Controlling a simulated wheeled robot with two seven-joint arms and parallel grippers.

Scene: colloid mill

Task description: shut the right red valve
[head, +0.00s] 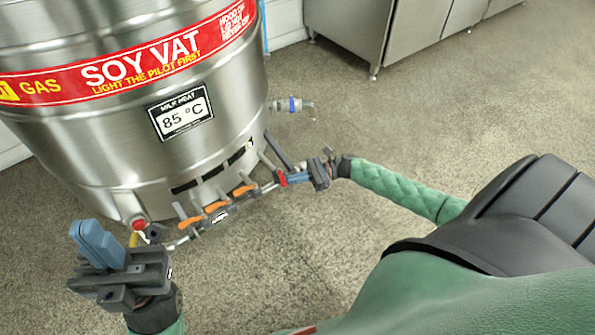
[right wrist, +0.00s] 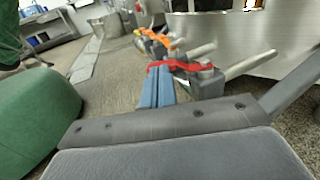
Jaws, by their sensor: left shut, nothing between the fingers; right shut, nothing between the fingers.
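The right red valve (head: 282,179) is at the right end of the pipe at the foot of the steel vat. In the right wrist view its flat red lever (right wrist: 181,66) lies across the valve body. My right gripper (head: 292,178) is shut, its blue fingertips (right wrist: 158,75) close together at the lever's left end. I cannot tell whether they touch it; the lever is not between them. My left gripper (head: 88,232) is shut and empty, raised in front of the vat's left side, away from the valve.
Several orange-handled valves (head: 216,207) sit along the same pipe, left of the red one. A small red part (head: 138,225) is at the vat's lower left. A blue-banded fitting (head: 292,105) juts from the vat's right side. Open floor (head: 400,120) lies to the right.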

